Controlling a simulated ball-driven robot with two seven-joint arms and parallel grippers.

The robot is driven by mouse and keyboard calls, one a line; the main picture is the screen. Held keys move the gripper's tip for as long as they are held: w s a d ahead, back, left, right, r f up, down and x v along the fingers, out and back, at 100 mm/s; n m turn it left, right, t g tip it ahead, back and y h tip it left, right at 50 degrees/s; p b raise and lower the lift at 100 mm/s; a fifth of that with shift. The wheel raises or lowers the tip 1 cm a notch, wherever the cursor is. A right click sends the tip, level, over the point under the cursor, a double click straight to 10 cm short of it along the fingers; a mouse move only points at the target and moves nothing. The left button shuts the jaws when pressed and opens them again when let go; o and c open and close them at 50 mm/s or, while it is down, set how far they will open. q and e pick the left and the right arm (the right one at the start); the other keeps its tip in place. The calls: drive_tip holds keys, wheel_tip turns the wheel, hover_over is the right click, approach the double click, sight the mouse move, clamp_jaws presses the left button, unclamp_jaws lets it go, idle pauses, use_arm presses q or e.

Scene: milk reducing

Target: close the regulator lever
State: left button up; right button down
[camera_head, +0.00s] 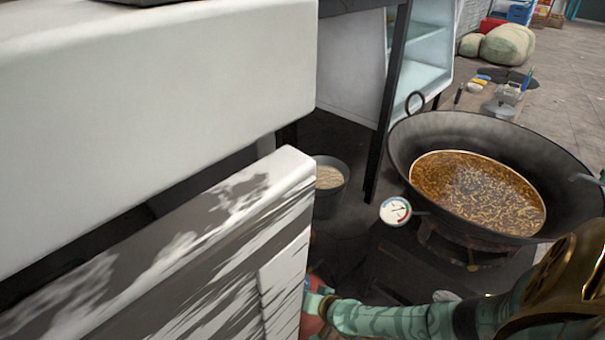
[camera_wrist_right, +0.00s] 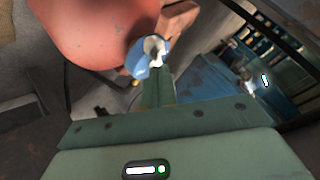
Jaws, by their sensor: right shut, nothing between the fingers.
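A red gas cylinder (camera_wrist_right: 85,35) fills the upper left of the right wrist view. A blue regulator (camera_wrist_right: 139,67) with a pale grey part, perhaps its lever, sits at the cylinder's edge. The shut green fingers of my right gripper (camera_wrist_right: 160,80) reach up to the regulator, at or very near it; I cannot tell whether they touch. In the head view my right gripper (camera_head: 320,298) is low in the middle, and only a sliver of the red cylinder (camera_head: 311,322) shows behind a white panel. The lever's position is unclear. My left gripper is out of view.
White panels (camera_head: 150,90) block the left half of the head view. A black wok (camera_head: 400,150) of brown liquid stands on a burner at right, with a round gauge (camera_head: 395,211) beside it. A bucket (camera_head: 330,190) stands behind the panel. Blue crates (camera_wrist_right: 205,80) show in the wrist view.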

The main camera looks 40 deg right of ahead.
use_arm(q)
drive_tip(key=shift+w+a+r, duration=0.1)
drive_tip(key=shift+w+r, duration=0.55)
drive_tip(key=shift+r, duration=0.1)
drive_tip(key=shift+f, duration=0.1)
